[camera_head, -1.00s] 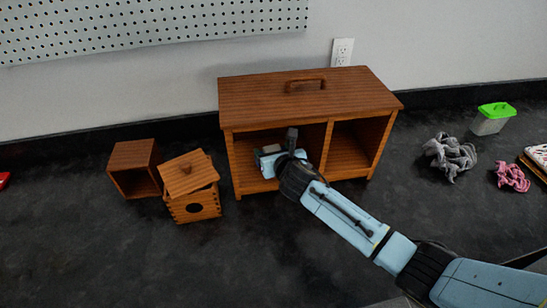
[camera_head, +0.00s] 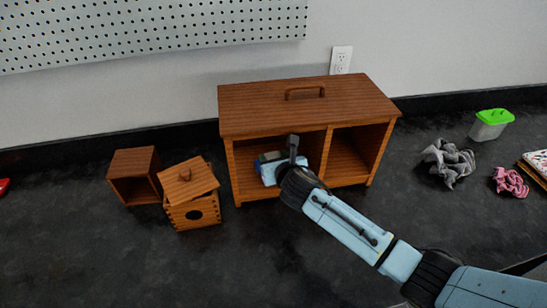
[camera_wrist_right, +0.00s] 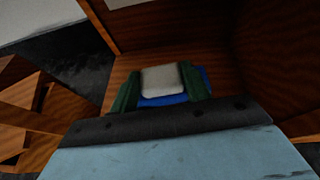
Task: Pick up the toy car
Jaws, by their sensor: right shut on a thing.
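The toy car, blue with a pale grey top, shows in the right wrist view (camera_wrist_right: 162,82). It sits between the two dark green fingers of my right gripper (camera_wrist_right: 160,90), which are shut on it at its sides. In the head view my right gripper (camera_head: 264,167) reaches into the left compartment of the wooden cabinet (camera_head: 310,105). There the car is mostly hidden by the gripper and wrist. I cannot tell if the car touches the compartment floor. My left gripper is not in view.
The cabinet's divider and roof are close to my right wrist. An open wooden box (camera_head: 134,177) and a lidded wooden box (camera_head: 194,213) stand left of it. Crumpled grey cloth (camera_head: 447,163), pink cloth (camera_head: 511,181) and a green-lidded container (camera_head: 490,124) lie right. The front counter is clear.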

